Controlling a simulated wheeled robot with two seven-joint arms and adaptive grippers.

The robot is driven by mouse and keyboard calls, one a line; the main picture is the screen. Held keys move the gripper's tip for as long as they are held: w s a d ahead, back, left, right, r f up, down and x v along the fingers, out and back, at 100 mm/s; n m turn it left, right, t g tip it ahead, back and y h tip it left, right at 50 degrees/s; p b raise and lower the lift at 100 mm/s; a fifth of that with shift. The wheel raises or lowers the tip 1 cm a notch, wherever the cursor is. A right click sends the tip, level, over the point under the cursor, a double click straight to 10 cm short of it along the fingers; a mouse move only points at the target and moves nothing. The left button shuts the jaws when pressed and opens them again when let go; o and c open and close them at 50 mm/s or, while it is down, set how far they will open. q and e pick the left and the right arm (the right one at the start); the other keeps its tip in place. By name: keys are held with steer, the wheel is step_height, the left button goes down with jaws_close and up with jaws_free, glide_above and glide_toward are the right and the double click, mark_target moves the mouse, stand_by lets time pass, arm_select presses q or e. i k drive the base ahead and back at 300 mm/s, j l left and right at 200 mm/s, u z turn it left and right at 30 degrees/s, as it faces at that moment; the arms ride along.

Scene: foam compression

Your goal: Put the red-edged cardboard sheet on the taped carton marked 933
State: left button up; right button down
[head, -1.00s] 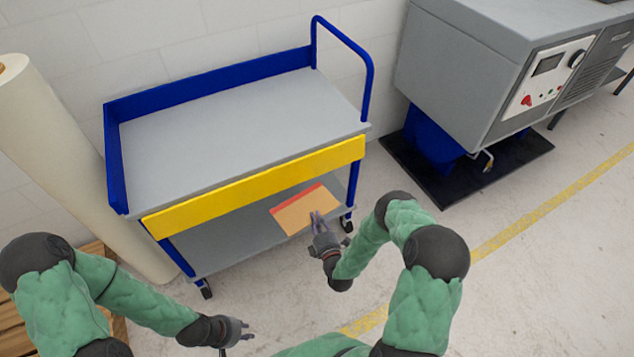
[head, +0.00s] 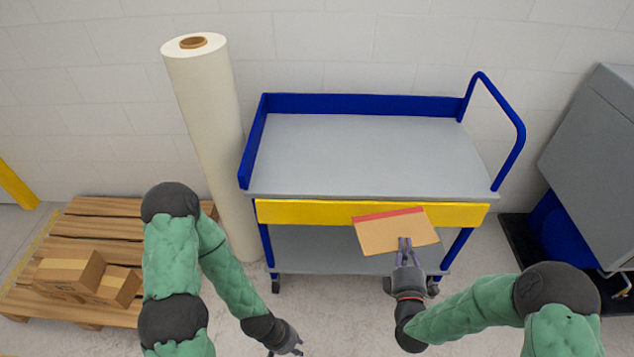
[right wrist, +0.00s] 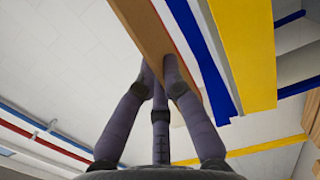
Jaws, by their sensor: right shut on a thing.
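The red-edged cardboard sheet (head: 396,234) is tan with a red strip along its far edge. My right gripper (head: 404,246) is shut on its near edge and holds it up in front of the trolley's yellow band. In the right wrist view the sheet (right wrist: 143,32) runs up from between the fingers (right wrist: 160,78). My left gripper (head: 291,347) is low at the bottom of the head view, apart from everything; its fingers are too small to read. Cartons (head: 72,270) sit on the pallet at the left; no 933 marking is readable on them.
A blue trolley (head: 365,150) with an empty grey top stands ahead. A wooden pallet (head: 95,225) lies at the left, partly behind my left arm. A tall cream roll (head: 205,110) stands between them. A grey machine (head: 600,150) is at the right.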

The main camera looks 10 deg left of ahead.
mark_target(81, 264)
steer(key=k+u, duration=0.25)
steer(key=k+j+u, duration=0.25)
steer(key=i+j+u, duration=0.1)
steer(key=j+u, duration=0.15)
steer(key=i+j+u, duration=0.35)
steer(key=j+u, duration=0.2)
steer(key=i+j, duration=0.55)
steer(key=j, duration=0.15)
steer(key=i+j, duration=1.1)
steer(key=j, duration=0.25)
